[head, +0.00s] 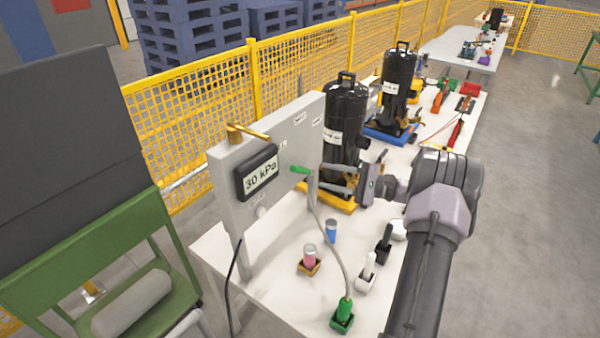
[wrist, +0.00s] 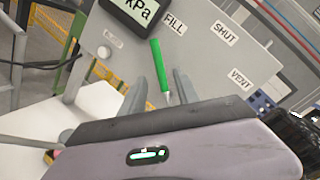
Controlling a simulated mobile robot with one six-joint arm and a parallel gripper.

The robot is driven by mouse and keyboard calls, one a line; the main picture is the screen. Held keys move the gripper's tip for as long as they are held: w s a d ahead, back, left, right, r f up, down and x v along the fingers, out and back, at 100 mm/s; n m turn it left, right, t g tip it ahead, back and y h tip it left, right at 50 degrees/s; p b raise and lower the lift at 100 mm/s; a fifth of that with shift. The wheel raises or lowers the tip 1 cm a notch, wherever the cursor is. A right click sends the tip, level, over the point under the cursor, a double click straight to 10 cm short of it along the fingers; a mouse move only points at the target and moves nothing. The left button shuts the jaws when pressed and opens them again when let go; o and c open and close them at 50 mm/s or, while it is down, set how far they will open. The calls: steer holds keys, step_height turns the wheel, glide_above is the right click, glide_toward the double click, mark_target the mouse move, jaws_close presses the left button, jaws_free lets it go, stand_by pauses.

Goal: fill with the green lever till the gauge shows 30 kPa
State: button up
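The gauge (head: 260,173) on the grey panel (head: 228,193) reads 30 kPa; only "kPa" shows in the wrist view (wrist: 138,12). The green lever (head: 300,170) sits on the panel's front. In the wrist view the green lever (wrist: 158,65) points up beside the FILL label (wrist: 174,24), left of the SHUT label (wrist: 225,33) and the VENT label (wrist: 240,79). My gripper (head: 323,181) is at the panel beside the lever. In the wrist view my gripper's fingers (wrist: 158,92) are apart, one on each side of the lever's lower end, with gaps visible.
Two black compressors, a near one (head: 345,125) and a far one (head: 398,80), stand behind my gripper. A green-ended hose (head: 343,312), a pink-topped container (head: 309,256) and a blue can (head: 331,231) are on the white table (head: 280,285). A yellow fence (head: 290,75) runs behind.

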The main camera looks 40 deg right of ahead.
mark_target(304, 171)
steer(key=b+x, duration=0.1)
steer(key=x, duration=0.7)
steer(key=shift+w+a, duration=0.15)
steer(key=shift+w, duration=0.05)
jaws_close()
stand_by(1.0)
